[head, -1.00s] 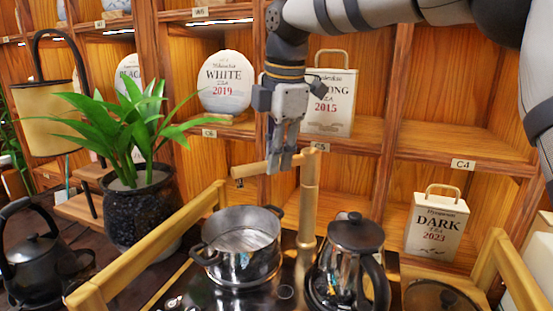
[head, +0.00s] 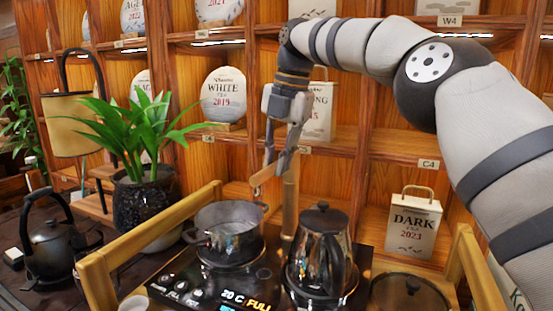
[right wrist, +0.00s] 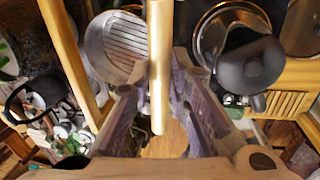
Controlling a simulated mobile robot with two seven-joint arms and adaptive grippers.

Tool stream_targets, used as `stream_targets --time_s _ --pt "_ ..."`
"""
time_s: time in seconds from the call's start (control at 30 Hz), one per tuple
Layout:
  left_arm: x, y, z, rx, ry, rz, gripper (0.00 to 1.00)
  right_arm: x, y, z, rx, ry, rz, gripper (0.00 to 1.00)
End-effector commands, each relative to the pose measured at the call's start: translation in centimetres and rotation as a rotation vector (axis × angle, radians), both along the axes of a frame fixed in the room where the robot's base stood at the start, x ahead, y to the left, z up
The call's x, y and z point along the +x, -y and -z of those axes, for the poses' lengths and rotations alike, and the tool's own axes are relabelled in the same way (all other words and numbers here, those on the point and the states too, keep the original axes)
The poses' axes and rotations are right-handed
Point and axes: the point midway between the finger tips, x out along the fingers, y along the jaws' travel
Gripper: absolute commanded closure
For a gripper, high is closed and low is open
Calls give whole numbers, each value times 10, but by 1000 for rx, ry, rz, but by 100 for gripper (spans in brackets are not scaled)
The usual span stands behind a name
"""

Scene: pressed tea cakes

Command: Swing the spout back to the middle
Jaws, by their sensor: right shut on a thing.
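The wooden bamboo spout (head: 263,177) sits on its upright post (head: 290,205) behind the stove panel. Its free end shows above the right rim of the steel pot (head: 228,236). My right gripper (head: 274,172) comes down from above and is shut on the spout. In the right wrist view the spout (right wrist: 160,70) runs between the two fingers of the gripper (right wrist: 157,105). There it lies between the pot (right wrist: 112,45) and the dark-lidded kettle (right wrist: 245,62). The fingers partly hide the spout in the head view. My left gripper is out of view.
The glass kettle (head: 321,255) stands right of the post. The control panel (head: 205,290) reads "20 C FULL". Wooden rails (head: 150,240) flank the stove. A potted plant (head: 143,195) and a black kettle (head: 52,240) stand left. Shelves with tea cakes and boxes are behind.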

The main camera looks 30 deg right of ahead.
Motion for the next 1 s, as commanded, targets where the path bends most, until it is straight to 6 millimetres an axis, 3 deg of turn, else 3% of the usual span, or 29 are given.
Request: stream_targets --time_s 0.7,0.73,0.8,1.0 --pt "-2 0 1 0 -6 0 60 0 0 0 2 1 -68 100" --pt "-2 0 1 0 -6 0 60 0 0 0 1 2 -68 79" --pt "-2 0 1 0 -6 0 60 0 0 0 1 2 -68 63" --pt "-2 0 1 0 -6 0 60 0 0 0 1 2 -68 63"
